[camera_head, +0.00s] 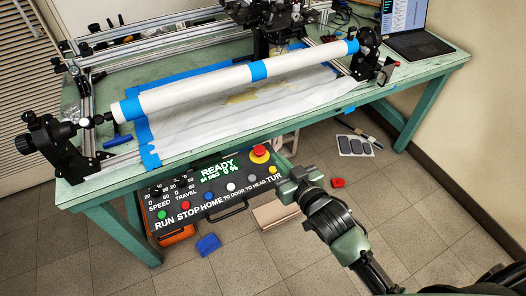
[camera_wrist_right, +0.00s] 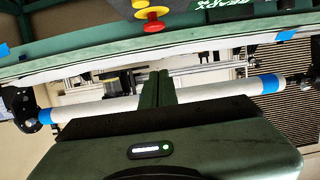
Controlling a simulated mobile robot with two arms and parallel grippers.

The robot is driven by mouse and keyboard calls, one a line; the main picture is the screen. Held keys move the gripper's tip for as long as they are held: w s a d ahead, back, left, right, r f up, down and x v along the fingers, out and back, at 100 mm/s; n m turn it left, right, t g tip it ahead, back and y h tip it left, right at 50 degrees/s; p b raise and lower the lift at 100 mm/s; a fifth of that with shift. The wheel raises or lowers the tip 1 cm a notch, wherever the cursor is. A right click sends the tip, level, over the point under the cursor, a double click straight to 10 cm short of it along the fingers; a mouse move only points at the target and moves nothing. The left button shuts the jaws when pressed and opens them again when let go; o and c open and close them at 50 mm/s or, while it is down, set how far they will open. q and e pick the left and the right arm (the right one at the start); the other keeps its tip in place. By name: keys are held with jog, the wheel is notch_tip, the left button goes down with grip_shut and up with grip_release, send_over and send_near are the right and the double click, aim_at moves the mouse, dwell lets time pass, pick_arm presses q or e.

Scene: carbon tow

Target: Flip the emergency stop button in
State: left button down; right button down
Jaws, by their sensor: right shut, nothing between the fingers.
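The emergency stop button (camera_head: 260,152) has a red cap on a yellow base. It sits at the upper right of the dark control panel (camera_head: 240,199), below the table's front edge. In the right wrist view the button (camera_wrist_right: 153,26) shows near the top, beyond the fingertips. My right gripper (camera_head: 283,190) is just below and right of the button in the head view, and the two look apart. Its fingers (camera_wrist_right: 158,75) are together in the wrist view with nothing between them. My left gripper is not in view.
A green table (camera_head: 410,75) carries a long white roller (camera_head: 205,84) with blue tape, metal rails and a laptop (camera_head: 424,45). The panel has several coloured buttons along its lower edge. A blue object (camera_head: 208,244) and a red object (camera_head: 338,183) lie on the tiled floor.

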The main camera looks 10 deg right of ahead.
send_over(259, 151)
jog(key=s+d, duration=0.1)
jog(key=s, duration=0.1)
notch_tip(259, 151, down, 2)
jog(key=shift+s+f, duration=0.15)
jog(key=f, duration=0.2)
jog(key=shift+w+a+f, duration=0.1)
jog(key=shift+w+f, duration=0.15)
jog(key=shift+f, duration=0.9)
